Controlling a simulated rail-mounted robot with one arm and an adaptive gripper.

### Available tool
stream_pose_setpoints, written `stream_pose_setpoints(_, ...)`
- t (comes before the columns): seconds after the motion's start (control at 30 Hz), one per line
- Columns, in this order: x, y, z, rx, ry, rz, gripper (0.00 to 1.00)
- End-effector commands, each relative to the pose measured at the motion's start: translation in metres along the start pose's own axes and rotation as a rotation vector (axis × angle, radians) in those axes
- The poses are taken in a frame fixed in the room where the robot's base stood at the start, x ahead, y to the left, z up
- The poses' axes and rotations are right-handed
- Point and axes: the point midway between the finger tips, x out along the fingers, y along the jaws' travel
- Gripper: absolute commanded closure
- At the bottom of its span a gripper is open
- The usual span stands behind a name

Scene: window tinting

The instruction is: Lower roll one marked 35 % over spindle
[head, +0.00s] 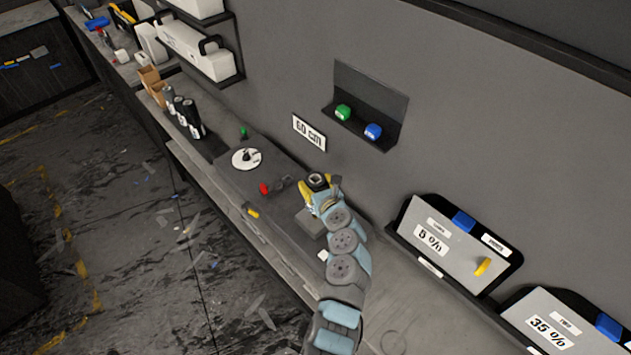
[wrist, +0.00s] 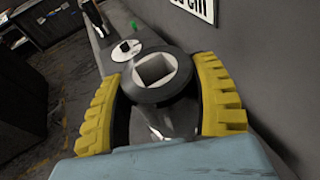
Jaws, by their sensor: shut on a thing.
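My gripper (head: 317,194) is shut on a dark film roll (head: 318,179). In the wrist view the yellow fingers (wrist: 160,105) close on both sides of the roll (wrist: 152,92), whose top end has a pale square hole. No 35 % marking is readable on it. The spindle (head: 247,155) is a short black peg on a white disc, on the bench to the left of my gripper in the head view. It also shows in the wrist view (wrist: 125,46), beyond the roll. The roll is apart from the spindle, which is bare.
Several dark rolls (head: 186,112) stand in a row farther along the bench. A green piece (head: 243,132), a red piece (head: 264,188) and a yellow piece (head: 252,211) lie around the spindle. A wall shelf (head: 365,112) holds green and blue pieces. Boards marked 5 % (head: 432,243) and 35 % (head: 549,330) stand at right.

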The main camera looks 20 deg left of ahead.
Motion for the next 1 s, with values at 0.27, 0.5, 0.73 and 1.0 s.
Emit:
stream_pose_setpoints(0.27,0.005,0.000,-0.017,0.002,-0.001,0.000,0.77)
stream_pose_setpoints(0.5,0.009,-0.001,-0.030,0.002,0.000,-0.001,0.77)
stream_pose_setpoints(0.73,0.013,-0.001,-0.041,0.002,-0.002,-0.002,0.77)
stream_pose_setpoints(1.0,0.015,-0.001,-0.047,0.001,-0.002,-0.001,0.77)
